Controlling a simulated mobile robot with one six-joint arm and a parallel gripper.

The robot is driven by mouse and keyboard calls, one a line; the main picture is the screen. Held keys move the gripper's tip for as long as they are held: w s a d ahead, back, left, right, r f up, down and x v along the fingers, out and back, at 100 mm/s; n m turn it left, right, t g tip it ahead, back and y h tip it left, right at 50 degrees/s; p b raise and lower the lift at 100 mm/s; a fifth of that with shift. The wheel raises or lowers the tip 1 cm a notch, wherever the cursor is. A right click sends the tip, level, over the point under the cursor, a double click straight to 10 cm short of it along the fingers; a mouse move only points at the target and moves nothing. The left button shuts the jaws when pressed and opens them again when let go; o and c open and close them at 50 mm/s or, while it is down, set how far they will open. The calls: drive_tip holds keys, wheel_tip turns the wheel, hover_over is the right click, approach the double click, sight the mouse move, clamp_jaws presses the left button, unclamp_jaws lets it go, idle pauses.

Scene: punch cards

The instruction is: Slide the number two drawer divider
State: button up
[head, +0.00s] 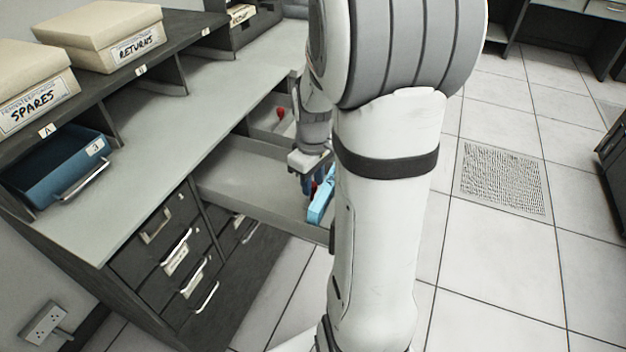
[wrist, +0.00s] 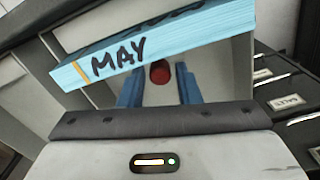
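An open grey drawer (head: 245,185) is pulled out below the counter; I see no number on it. My gripper (head: 308,182) is down inside its right part. A red knob shows in the wrist view (wrist: 160,72), between my gripper's two blue fingers (wrist: 160,88), with gaps on both sides. My gripper is open there. A light blue card stack (head: 322,203) lies beside my gripper, partly hidden by my arm; in the wrist view this stack (wrist: 150,42) reads "MAY". The divider's plate is not clearly visible.
A second open drawer behind holds another red knob (head: 281,113). The grey counter (head: 180,130) runs along the left, with a blue bin (head: 55,165) and boxes labelled SPARES (head: 35,95) and RETURNS (head: 105,35). Shut drawers (head: 170,255) are at front. Floor at right is clear.

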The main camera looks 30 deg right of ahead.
drive_tip(key=shift+c, duration=0.4)
clamp_jaws()
